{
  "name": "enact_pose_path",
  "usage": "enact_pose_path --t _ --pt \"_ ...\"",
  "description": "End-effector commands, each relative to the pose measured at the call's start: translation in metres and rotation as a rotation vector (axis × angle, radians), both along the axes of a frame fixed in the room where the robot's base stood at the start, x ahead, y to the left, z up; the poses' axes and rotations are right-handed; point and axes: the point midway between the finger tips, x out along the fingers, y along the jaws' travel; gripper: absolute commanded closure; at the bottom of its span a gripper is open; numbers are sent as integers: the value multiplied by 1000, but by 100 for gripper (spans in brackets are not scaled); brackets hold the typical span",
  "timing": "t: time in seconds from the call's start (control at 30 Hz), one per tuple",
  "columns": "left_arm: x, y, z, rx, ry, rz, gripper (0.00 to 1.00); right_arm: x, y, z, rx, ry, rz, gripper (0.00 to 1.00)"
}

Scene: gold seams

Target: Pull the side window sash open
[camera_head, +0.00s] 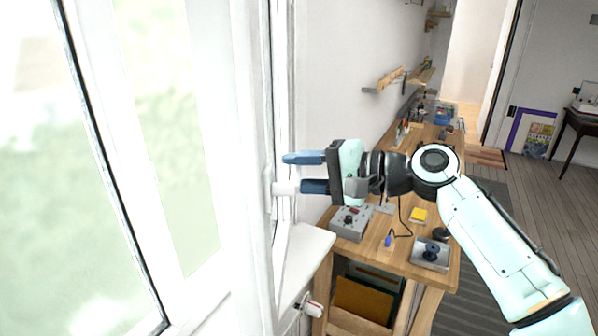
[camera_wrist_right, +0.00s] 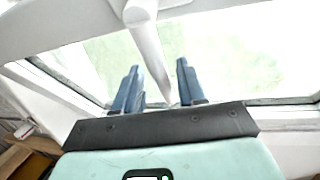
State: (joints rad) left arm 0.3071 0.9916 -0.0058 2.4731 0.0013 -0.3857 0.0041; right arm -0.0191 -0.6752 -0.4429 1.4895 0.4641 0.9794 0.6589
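The side window sash (camera_head: 245,160) has a white frame with pale, bright glass and fills the left of the head view. A white handle (camera_head: 284,188) sticks out at its right edge; in the right wrist view the handle (camera_wrist_right: 150,50) runs down between the finger pads. My right gripper (camera_head: 298,172) has its blue fingers spread, one above the other in the head view, at the handle. In the wrist view the gripper (camera_wrist_right: 160,85) shows a gap beside the handle; any contact is unclear. The lower fingertip is partly hidden by the handle. My left gripper is not in view.
A wooden workbench (camera_head: 385,245) stands below my right arm, with a grey box (camera_head: 351,222), a yellow block (camera_head: 418,215) and a spool on a plate (camera_head: 431,254). A white sill (camera_head: 305,250) lies under the window. Open wooden floor (camera_head: 560,200) is at right.

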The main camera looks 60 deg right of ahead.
Motion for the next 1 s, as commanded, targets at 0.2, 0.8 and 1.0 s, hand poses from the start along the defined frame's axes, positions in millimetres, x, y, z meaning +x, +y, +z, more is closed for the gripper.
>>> enact_pose_path --t 0.2,0.8,1.0 --pt "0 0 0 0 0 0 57 -4 0 1 0 0 2 60" --pt "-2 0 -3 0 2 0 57 -114 -14 24 0 -3 -1 60" --pt "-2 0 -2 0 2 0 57 -129 -16 26 0 0 0 60"
